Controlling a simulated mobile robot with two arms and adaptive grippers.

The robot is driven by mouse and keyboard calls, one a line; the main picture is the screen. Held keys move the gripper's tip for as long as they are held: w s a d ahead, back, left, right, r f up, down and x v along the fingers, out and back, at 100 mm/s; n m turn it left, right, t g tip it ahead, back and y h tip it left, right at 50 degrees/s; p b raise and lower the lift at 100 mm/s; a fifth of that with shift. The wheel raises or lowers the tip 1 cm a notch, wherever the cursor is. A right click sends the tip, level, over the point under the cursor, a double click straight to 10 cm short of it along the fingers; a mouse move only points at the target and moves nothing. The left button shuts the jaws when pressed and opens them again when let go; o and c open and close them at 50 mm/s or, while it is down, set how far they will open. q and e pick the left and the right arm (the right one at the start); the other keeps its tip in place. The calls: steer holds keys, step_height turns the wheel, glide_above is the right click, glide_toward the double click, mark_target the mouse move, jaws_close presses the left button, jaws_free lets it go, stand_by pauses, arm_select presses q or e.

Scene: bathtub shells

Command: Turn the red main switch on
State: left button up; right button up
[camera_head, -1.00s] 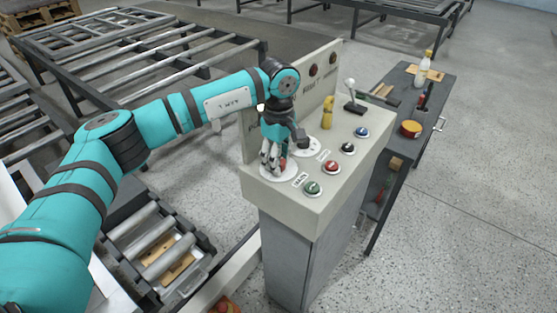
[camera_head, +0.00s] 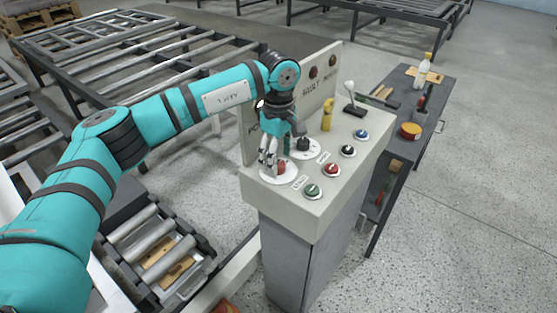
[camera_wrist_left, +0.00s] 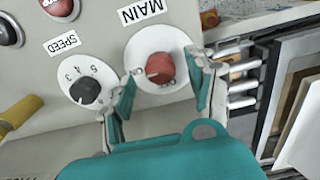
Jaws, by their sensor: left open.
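The red main switch (camera_head: 281,168) is a round knob on a white disc at the near left corner of the control panel. In the left wrist view the red switch (camera_wrist_left: 161,68) sits below the MAIN label (camera_wrist_left: 142,11), with a small pointer on its left side. My left gripper (camera_head: 268,158) is open and points down just beside and above the knob. In the wrist view its fingers (camera_wrist_left: 163,86) are spread, one on each side of the knob. I cannot tell whether they touch it. My right gripper is not in view.
A black SPEED dial (camera_wrist_left: 85,90) on a white disc is close beside the left finger. Green (camera_head: 313,190), black (camera_head: 348,150) and blue (camera_head: 361,133) buttons, a yellow part (camera_head: 327,114) and a lever (camera_head: 350,96) stand farther along the panel. A grey side table (camera_head: 440,90) is behind.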

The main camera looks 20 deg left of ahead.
mark_target(279, 163)
arm_select(q)
step_height(279, 163, up, 10)
stand_by(0.3)
steer(key=shift+s+f, duration=0.1)
stand_by(0.3)
